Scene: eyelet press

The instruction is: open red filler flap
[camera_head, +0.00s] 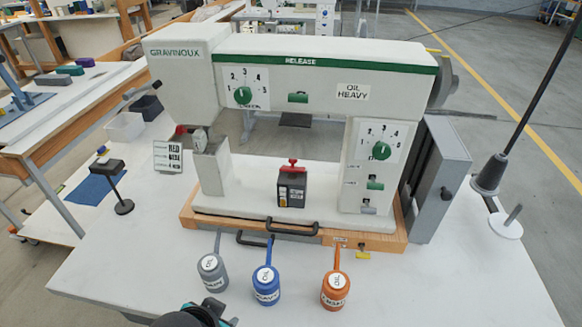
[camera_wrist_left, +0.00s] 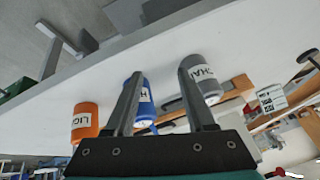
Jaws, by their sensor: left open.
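A small red part (camera_head: 291,165) sits on top of a dark box on the white press bed; I cannot tell whether it is the red filler flap or whether it is open. The white eyelet press (camera_head: 325,60) stands on a wooden base, with an "OIL HEAVY" label (camera_head: 353,91) on its arm. Two green parts also show, one on the arm (camera_head: 298,98) and one on the column (camera_head: 375,185). My left gripper (camera_head: 205,316) shows at the bottom edge, in front of the press and apart from it. In the left wrist view its fingers (camera_wrist_left: 160,80) are spread and empty. My right gripper is not in view.
Grey (camera_head: 212,272), blue (camera_head: 266,285) and orange (camera_head: 335,290) oil cans stand in front of the press; the wrist view shows them beyond my fingers. A sign (camera_head: 168,157) and a black stand (camera_head: 123,205) are at left. The table's right front is clear.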

